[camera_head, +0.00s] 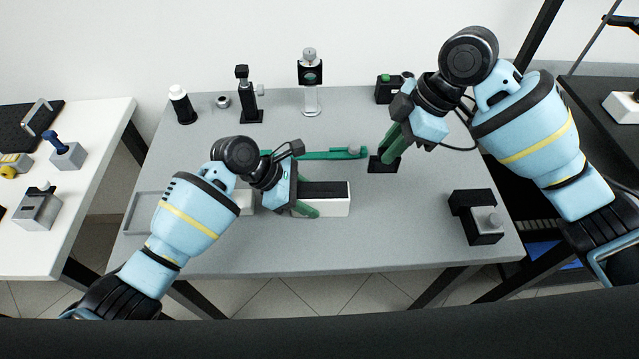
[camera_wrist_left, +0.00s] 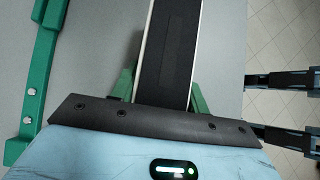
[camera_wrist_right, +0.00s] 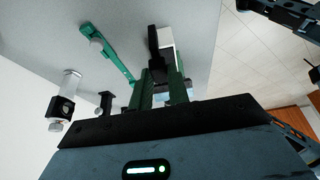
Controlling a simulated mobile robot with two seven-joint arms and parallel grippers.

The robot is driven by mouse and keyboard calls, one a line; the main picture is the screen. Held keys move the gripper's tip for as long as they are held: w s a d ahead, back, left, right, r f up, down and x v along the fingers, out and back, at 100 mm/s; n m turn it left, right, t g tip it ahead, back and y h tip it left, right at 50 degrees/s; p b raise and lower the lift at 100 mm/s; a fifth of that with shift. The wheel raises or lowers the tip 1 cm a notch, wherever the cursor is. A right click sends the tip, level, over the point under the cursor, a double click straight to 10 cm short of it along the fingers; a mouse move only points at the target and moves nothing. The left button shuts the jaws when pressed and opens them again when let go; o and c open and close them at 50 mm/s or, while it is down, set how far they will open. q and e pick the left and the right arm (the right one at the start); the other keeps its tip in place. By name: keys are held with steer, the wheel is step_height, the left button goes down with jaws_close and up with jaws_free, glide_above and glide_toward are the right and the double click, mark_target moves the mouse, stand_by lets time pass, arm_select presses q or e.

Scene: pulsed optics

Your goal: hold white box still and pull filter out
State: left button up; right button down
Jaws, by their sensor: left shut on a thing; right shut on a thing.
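The white box (camera_head: 335,207) is long, with a black top that has a thin line along its middle; it sits on the table. My left gripper (camera_head: 305,195) is shut on it, one green finger on each long side; this also shows in the left wrist view (camera_wrist_left: 145,50).
A green bar (camera_head: 320,154) with a grey piece lies behind the box. Several optics mounts, one with a round disc (camera_head: 311,74), stand along the back edge. A black block with a grey knob (camera_head: 475,218) is at the front right. The front middle of the table is clear.

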arm_select(q)
steer(key=shift+a+p, duration=0.1)
steer(key=shift+p, duration=0.25)
arm_select(e)
steer(key=shift+w+r, duration=0.1)
steer(key=shift+r, duration=0.65)
stand_by(0.5)
arm_select(q)
steer(key=o, duration=2.1)
steer(key=shift+r, duration=0.1)
arm_select(e)
steer(key=shift+r, duration=0.1)
arm_select(q)
steer(key=shift+w+a+r+p, duration=0.15)
steer(key=shift+a+p, duration=0.3)
steer(key=shift+a, duration=0.9)
arm_select(e)
steer(key=shift+r+t, duration=0.3)
steer(key=shift+r, duration=0.85)
arm_select(q)
steer(key=shift+a+p, duration=0.35)
steer(key=shift+a, duration=1.35)
arm_select(e)
steer(key=shift+r, duration=1.1)
arm_select(q)
steer(key=shift+w+a, duration=0.1)
steer(key=shift+a, duration=1.3)
arm_select(e)
steer(key=shift+r, duration=0.65)
steer(key=shift+r, duration=0.1)
